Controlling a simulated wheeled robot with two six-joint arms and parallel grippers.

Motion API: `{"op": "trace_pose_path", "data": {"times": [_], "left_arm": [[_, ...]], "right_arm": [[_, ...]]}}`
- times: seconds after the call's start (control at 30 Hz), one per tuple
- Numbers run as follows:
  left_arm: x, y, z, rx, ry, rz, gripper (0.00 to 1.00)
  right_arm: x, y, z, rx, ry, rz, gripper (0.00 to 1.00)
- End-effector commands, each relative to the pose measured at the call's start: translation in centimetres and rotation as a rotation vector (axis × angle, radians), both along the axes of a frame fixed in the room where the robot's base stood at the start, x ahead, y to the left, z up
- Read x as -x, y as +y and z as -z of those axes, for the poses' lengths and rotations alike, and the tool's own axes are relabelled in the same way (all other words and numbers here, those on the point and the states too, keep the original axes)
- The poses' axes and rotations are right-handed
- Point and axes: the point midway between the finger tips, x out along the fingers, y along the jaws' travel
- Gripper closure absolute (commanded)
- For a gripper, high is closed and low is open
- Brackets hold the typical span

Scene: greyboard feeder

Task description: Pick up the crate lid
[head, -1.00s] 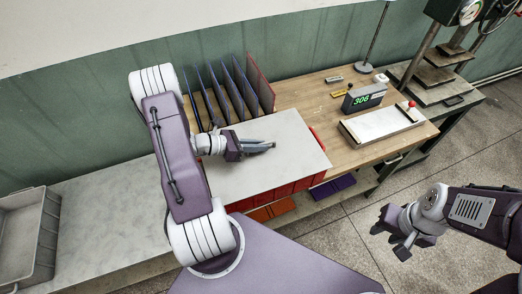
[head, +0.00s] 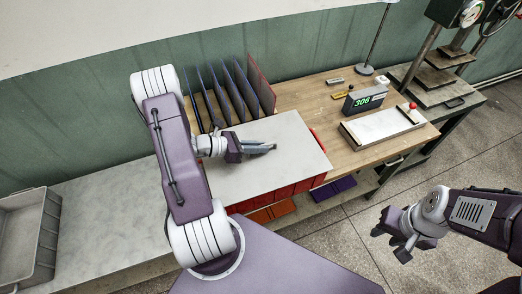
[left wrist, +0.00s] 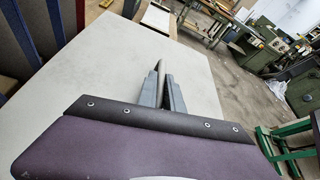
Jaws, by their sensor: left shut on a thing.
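The crate lid (head: 230,187) is a flat pale grey board lying over the red crate (head: 290,191). It also fills much of the left wrist view (left wrist: 90,80). My left gripper (head: 272,147) is low over the middle of the lid, its fingers close together. In the left wrist view the fingers (left wrist: 163,88) are closed around a narrow upright piece at the lid, which looks like its handle. The fingers hide most of it. I cannot tell any gap between lid and crate. My right gripper (head: 388,243) is empty above the floor, its fingers apart.
Upright blue and red boards (head: 232,92) stand behind the lid. A scale reading 306 (head: 363,99) and a white-topped board (head: 382,124) are on the wooden bench to the right. A grey bin (head: 30,240) stands at far left. Orange and purple pieces lie below the crate.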

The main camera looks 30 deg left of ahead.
Motion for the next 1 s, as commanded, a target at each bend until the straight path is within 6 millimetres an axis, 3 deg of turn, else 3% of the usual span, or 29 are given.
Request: {"op": "trace_pose_path", "data": {"times": [0.17, 0.27, 0.53, 0.6, 0.7, 0.83, 1.0], "left_arm": [[0.4, -0.4, -0.9, 0.001, 0.001, 0.001, 1.00], [1.1, -1.3, -2.4, 0.002, 0.001, 0.000, 1.00], [6.2, -7.2, -6.0, 0.005, 0.003, -0.001, 1.00], [6.7, -7.9, -7.6, 0.010, 0.005, -0.002, 1.00], [7.6, -8.9, -8.2, 0.008, 0.006, -0.001, 1.00], [8.4, -9.8, -8.4, 0.008, 0.003, -0.002, 1.00], [9.0, -10.5, -8.3, 0.002, 0.001, 0.000, 1.00]], "right_arm": [[0.0, 0.0, -0.8, 0.000, 0.000, 0.000, 0.64], [0.0, 0.0, -2.1, 0.000, 0.000, 0.000, 0.64], [0.0, 0.0, -3.7, 0.000, 0.000, 0.000, 0.64], [0.0, 0.0, -6.9, 0.000, 0.001, 0.000, 0.64], [0.0, 0.0, -9.2, 0.000, -0.001, 0.000, 0.64], [0.0, 0.0, -11.3, 0.000, 0.000, 0.000, 0.64], [0.0, 0.0, -12.4, 0.000, 0.000, 0.000, 0.64]]}}
